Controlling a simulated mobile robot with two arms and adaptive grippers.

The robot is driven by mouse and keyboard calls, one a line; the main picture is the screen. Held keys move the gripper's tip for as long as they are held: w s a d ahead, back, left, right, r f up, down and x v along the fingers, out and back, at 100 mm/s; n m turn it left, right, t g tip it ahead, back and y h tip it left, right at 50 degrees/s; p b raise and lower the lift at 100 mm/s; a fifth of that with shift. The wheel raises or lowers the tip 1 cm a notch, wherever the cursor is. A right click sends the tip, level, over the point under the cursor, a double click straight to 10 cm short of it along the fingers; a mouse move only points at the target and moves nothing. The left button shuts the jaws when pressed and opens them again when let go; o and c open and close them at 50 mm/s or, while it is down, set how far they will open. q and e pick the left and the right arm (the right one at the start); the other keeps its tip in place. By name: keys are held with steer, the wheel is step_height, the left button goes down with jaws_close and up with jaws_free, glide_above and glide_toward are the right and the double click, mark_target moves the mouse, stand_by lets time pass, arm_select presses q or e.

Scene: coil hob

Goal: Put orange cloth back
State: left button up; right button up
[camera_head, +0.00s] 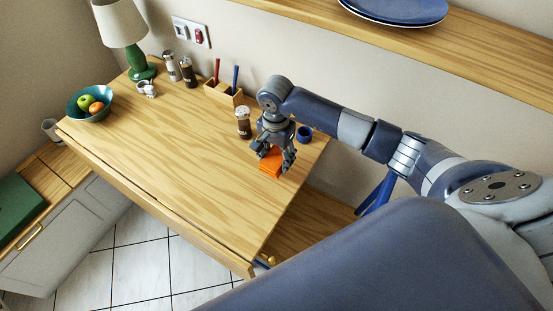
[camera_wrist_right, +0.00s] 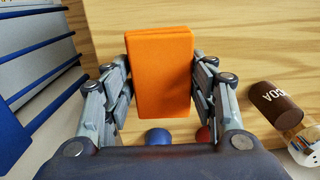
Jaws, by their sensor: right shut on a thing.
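The orange cloth (camera_head: 271,163) is a folded block near the right end of the wooden table. My right gripper (camera_head: 273,152) comes down over it from above. In the right wrist view the cloth (camera_wrist_right: 160,72) stands out between the two fingers, which are shut on its sides. I cannot tell whether the cloth touches the tabletop or is just above it. My left gripper is not in view.
A jar (camera_head: 243,122) stands left of my right gripper, and a blue cup (camera_head: 304,133) stands to its right. A pen holder (camera_head: 224,93), lamp (camera_head: 124,30) and fruit bowl (camera_head: 90,104) are farther left. The middle and front of the table (camera_head: 190,160) are clear.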

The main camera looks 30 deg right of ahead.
mark_target(277, 162)
steer(key=shift+w+d, duration=0.3)
steer(key=shift+w, duration=0.1)
step_height(277, 162, down, 3)
steer(key=shift+s+a+r+p, duration=0.1)
steer(key=shift+s+p, duration=0.05)
steer(key=shift+p, duration=0.5)
steer(key=shift+f, duration=0.3)
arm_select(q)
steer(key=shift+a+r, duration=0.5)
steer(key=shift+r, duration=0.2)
arm_select(e)
steer(key=shift+f, duration=0.1)
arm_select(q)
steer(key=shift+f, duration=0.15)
arm_select(e)
steer(key=shift+f, duration=0.1)
steer(key=o, duration=0.9)
steer(key=shift+o, duration=0.2)
